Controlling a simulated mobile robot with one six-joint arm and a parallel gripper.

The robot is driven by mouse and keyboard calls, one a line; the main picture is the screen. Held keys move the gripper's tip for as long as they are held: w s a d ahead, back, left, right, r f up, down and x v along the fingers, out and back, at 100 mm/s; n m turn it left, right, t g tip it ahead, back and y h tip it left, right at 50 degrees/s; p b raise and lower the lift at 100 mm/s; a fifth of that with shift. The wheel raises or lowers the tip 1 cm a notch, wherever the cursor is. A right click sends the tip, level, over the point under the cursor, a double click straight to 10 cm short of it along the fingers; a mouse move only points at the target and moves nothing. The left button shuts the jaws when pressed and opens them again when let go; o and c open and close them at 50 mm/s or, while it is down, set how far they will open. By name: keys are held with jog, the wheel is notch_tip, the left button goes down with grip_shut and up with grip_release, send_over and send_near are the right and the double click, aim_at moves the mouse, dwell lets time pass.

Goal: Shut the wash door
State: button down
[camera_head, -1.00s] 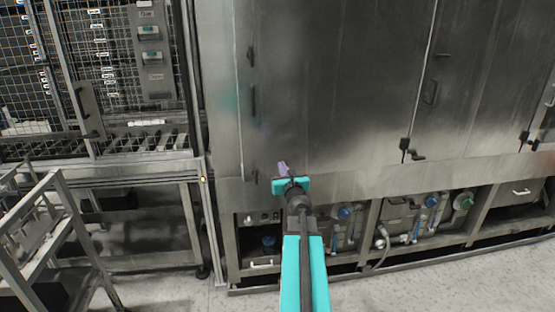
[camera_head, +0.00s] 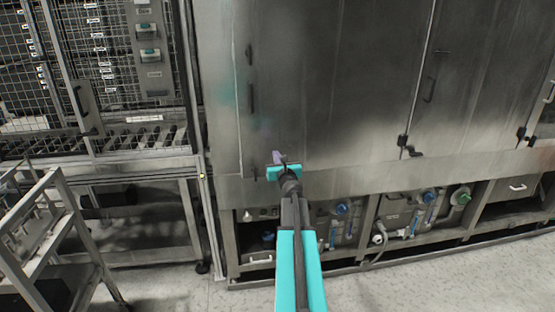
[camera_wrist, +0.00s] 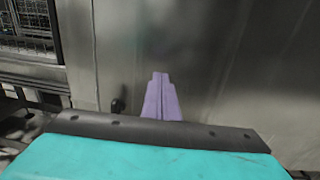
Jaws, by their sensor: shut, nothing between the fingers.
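The wash door (camera_head: 335,80) is a tall grey steel panel on the front of the washer. It has dark hinge-like fittings along its left edge and a black latch (camera_head: 402,141) low at its right edge. It looks about flush with the washer front; I cannot tell whether it is fully shut. My gripper (camera_head: 279,156) is in front of the door's lower left part. In the wrist view its purple fingers (camera_wrist: 162,97) are together with nothing between them, pointing at the steel surface. I cannot tell whether they touch it. A black fitting (camera_wrist: 118,104) shows left of the fingers.
A second steel door (camera_head: 475,75) with a handle is at the right. Below are open bays with pipes and blue-capped valves (camera_head: 341,208). A mesh-fronted conveyor unit (camera_head: 110,90) stands at the left, with a metal cart (camera_head: 40,240) before it. Clear floor (camera_head: 400,285) shows in front.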

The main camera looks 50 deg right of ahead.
aim_at(272, 145)
jog(key=shift+p+x, duration=1.1)
jog(key=shift+x, duration=2.2)
jog(key=shift+w, duration=0.15)
